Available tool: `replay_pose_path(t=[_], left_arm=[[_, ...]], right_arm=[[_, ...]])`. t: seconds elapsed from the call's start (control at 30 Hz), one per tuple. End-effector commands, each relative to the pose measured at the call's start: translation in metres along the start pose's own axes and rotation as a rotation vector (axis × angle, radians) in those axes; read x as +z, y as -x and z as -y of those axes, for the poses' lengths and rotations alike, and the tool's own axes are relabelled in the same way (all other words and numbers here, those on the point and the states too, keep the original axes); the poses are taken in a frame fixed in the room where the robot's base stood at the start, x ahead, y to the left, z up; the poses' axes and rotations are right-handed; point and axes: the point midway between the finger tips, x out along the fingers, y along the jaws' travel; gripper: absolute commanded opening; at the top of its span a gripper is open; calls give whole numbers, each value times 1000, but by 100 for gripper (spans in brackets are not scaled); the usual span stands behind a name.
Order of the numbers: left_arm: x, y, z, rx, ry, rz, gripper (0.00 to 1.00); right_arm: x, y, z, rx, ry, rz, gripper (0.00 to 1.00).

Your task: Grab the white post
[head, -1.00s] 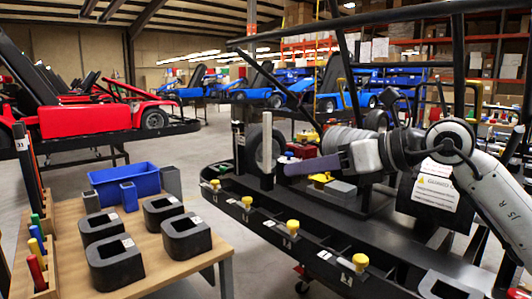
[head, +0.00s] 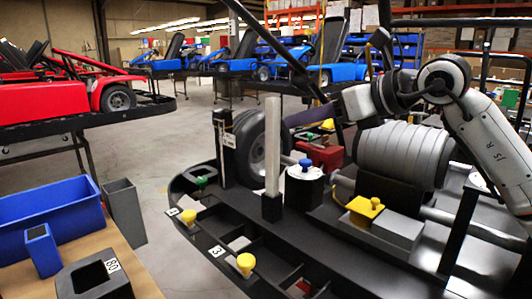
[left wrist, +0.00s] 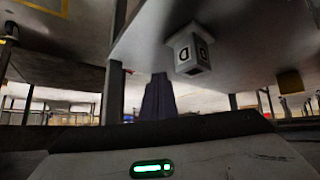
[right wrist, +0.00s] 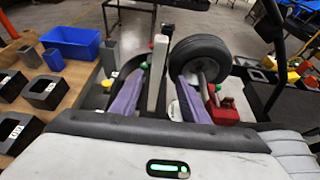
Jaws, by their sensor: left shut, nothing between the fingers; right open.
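The white post (head: 272,145) stands upright in a black square base on the black kart frame. In the right wrist view the post (right wrist: 157,72) rises between my right gripper's two purple fingers (right wrist: 163,82), with space visible on each side. In the head view my right gripper (head: 300,117) is open, its finger level with the post's upper part and just to its right; its other finger is hard to make out. My left gripper (left wrist: 157,92) shows only in the left wrist view, shut and empty, below a pale surface.
A black wheel (head: 256,148) stands behind the post. A blue-knobbed white cylinder (head: 305,185) and a red block (head: 322,156) are to its right. Yellow knobs (head: 245,263) line the frame's front. A blue bin (head: 45,205) and grey holders are on the wooden table at left.

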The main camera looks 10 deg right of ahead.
Motion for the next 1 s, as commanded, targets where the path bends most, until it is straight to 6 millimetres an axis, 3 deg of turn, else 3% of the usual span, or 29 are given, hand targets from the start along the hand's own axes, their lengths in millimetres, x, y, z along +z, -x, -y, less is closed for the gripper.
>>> replay_pose_path(t=[0.3,0.47,0.8,1.0], left_arm=[[20,6,-3,3,6,45,0],[18,7,-3,3,5,43,0],[6,9,-3,1,0,25,0],[3,8,-2,0,0,20,0]], right_arm=[[1,-43,-1,3,-1,-1,41],[1,-54,-2,2,-1,-2,41],[4,-99,-4,1,-1,-2,41],[4,-102,-4,0,1,-1,41]])
